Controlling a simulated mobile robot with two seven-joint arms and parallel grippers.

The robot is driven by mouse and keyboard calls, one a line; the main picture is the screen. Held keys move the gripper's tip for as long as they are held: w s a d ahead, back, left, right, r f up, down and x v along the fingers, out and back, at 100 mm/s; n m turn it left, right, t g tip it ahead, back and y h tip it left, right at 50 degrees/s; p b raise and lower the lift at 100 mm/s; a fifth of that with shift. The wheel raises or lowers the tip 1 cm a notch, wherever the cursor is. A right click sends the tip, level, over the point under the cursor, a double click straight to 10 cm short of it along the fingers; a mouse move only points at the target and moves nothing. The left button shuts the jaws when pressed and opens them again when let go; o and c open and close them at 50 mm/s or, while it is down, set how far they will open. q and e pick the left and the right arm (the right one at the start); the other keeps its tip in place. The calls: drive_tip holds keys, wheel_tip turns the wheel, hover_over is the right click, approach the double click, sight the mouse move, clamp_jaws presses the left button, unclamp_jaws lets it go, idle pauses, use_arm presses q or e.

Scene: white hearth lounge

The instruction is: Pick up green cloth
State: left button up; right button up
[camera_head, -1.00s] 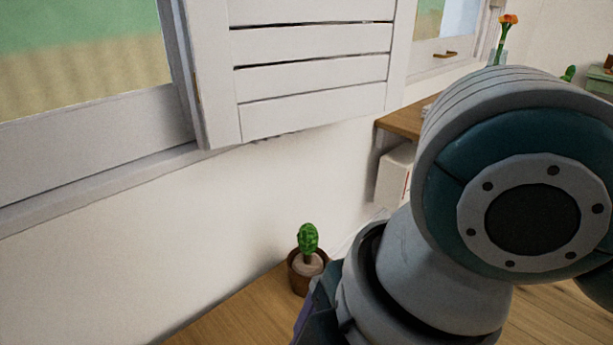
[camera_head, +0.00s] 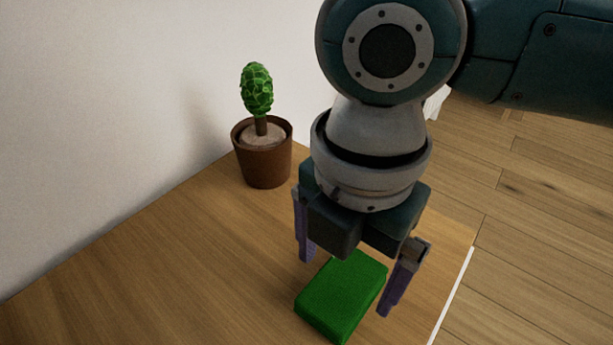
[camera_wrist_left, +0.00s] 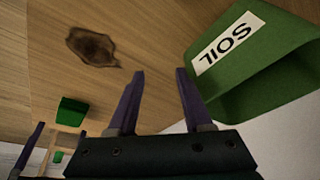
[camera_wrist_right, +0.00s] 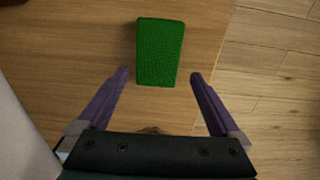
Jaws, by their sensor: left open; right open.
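The green cloth (camera_head: 343,295), a thick folded block, lies on the wooden table (camera_head: 180,265). My right gripper (camera_head: 345,282) is open above it, pointing down, with its purple fingers on either side of the cloth in the head view. In the right wrist view the cloth (camera_wrist_right: 160,50) lies just past the open fingertips (camera_wrist_right: 159,75), between their lines and not gripped. My left gripper (camera_wrist_left: 160,75) is open and empty in the left wrist view and is out of the head view. A small green block (camera_wrist_left: 72,111) there looks like the cloth.
A cactus in a brown pot (camera_head: 263,150) stands on the table by the white wall. The table's right edge is close to the cloth, with wooden floor (camera_head: 545,220) beyond. A green container labelled SOIL (camera_wrist_left: 250,65) and a dark brown patch (camera_wrist_left: 93,46) show in the left wrist view.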

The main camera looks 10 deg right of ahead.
sight(337, 293)
use_arm(q)
wheel_tip(337, 293, down, 5)
drive_tip(key=b, duration=0.4)
drive_tip(key=shift+r, duration=0.1)
use_arm(e)
drive_tip(key=f, duration=0.6)
drive_tip(key=shift+a, duration=0.25)
use_arm(q)
drive_tip(key=shift+r, duration=0.1)
use_arm(e)
drive_tip(key=shift+r, duration=0.15)
drive_tip(key=c, duration=1.1)
drive_tip(key=shift+c, duration=0.2)
use_arm(q)
drive_tip(key=shift+r, duration=0.1)
use_arm(e)
drive_tip(key=shift+r, duration=0.15)
use_arm(q)
wheel_tip(337, 293, up, 11)
drive_tip(key=p, duration=1.1)
use_arm(e)
wheel_tip(337, 293, up, 20)
